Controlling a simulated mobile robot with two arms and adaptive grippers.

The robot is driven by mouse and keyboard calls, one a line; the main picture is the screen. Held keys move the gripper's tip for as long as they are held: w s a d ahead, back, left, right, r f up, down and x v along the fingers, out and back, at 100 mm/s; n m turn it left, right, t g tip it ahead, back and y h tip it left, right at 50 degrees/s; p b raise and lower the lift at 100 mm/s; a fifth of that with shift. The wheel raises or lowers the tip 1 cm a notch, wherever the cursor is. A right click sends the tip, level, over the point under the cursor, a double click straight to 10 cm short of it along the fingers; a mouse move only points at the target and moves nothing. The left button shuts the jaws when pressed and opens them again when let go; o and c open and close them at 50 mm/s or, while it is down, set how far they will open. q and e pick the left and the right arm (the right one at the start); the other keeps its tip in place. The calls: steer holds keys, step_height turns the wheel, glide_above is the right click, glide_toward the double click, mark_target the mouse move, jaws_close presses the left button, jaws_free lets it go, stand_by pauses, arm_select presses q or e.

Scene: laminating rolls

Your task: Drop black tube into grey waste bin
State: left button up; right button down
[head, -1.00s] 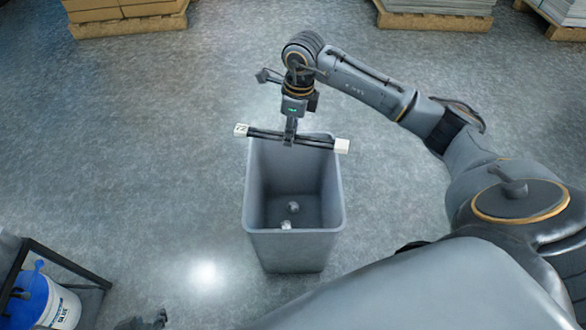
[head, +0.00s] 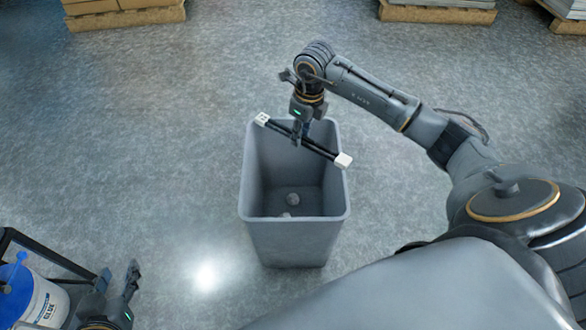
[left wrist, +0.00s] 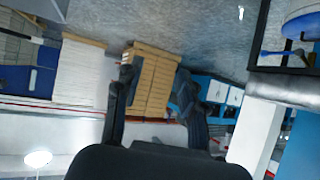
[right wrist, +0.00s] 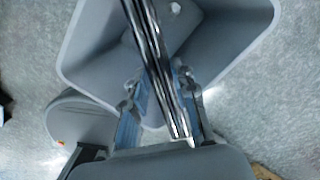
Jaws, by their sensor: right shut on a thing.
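The black tube (head: 322,151) has white ends and is tilted over the back part of the grey waste bin (head: 294,236). My right gripper (head: 297,138) is shut on the tube near its middle. In the right wrist view the tube (right wrist: 152,50) runs between the fingers of my right gripper (right wrist: 160,90), with the grey bin (right wrist: 232,62) open below. My left gripper (head: 118,283) is empty and open at the lower left, away from the bin. Its spread fingers (left wrist: 155,95) also show in the left wrist view.
Light crumpled scraps (head: 292,199) lie at the bottom of the bin. A white and blue glue bucket (head: 40,300) stands by a dark frame (head: 45,252) at the lower left. Pallets with stacks (head: 125,17) stand at the back. The floor around the bin is clear.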

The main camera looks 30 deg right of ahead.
steer(key=shift+f+b, duration=0.65)
steer(key=shift+f, duration=0.25)
steer(key=shift+f+b, duration=0.8)
steer(key=shift+f, duration=0.3)
arm_select(q)
steer(key=w+d+r+t+h, duration=0.1)
steer(key=w+r+t, duration=0.1)
steer(key=r+t, duration=0.2)
steer(key=w+d+r+t+h, duration=0.1)
steer(key=r+t, duration=0.3)
steer(key=r, duration=0.5)
steer(key=shift+w+d+r+t+h, duration=0.35)
steer(key=shift+w+d+t+h, duration=0.05)
steer(key=shift+d, duration=0.1)
